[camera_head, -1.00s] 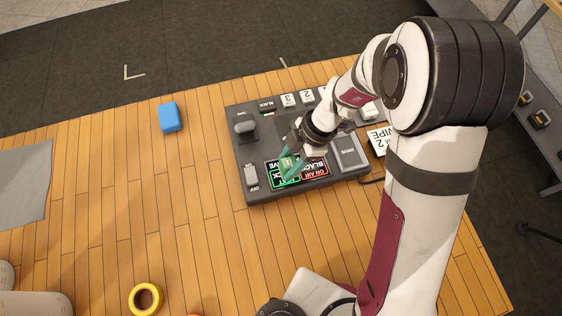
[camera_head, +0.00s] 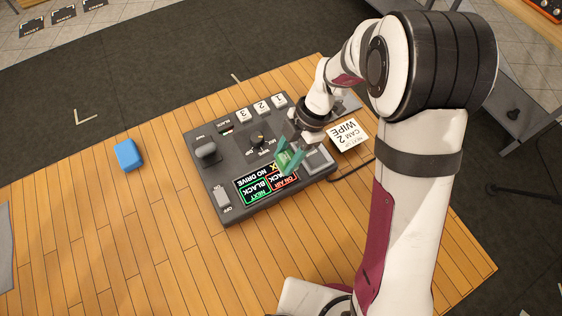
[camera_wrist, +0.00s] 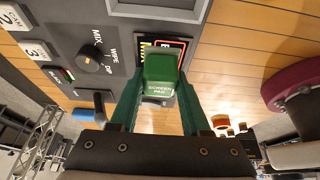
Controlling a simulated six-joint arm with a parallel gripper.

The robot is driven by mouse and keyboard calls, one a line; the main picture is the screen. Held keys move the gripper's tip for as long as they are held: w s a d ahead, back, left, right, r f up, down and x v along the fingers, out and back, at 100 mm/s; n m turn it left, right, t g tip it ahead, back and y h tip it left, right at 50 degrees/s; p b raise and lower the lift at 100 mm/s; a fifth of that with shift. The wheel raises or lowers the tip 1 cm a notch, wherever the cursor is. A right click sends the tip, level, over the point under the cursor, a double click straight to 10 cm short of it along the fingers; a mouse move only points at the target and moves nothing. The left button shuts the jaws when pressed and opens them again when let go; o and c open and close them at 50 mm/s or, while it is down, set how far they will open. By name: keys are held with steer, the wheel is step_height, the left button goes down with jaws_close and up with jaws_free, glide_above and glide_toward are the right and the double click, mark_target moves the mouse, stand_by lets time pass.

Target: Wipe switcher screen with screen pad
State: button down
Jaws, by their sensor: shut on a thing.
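The switcher (camera_head: 228,165) is a dark grey console on the wooden table. Its screen (camera_head: 258,190) lies near the front edge, with green, red and yellow framed text including "NEXT BLACK" and "NO DRIVE". My gripper (camera_head: 287,160) has teal fingers and is over the console at the screen's far right end. In the wrist view it is shut on the green screen pad (camera_wrist: 162,80), labelled "SCREEN PAD". The pad hides part of the screen (camera_wrist: 172,45) there. I cannot tell whether the pad touches the surface.
A lever (camera_head: 206,150), a knob (camera_head: 258,138), white numbered buttons (camera_head: 261,106) and a switch (camera_head: 223,195) stand on the console. A "CAM 2 WIPE" card (camera_head: 346,136) lies at its right. A blue block (camera_head: 128,154) sits to the left.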

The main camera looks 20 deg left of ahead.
steer(key=shift+r, duration=2.9)
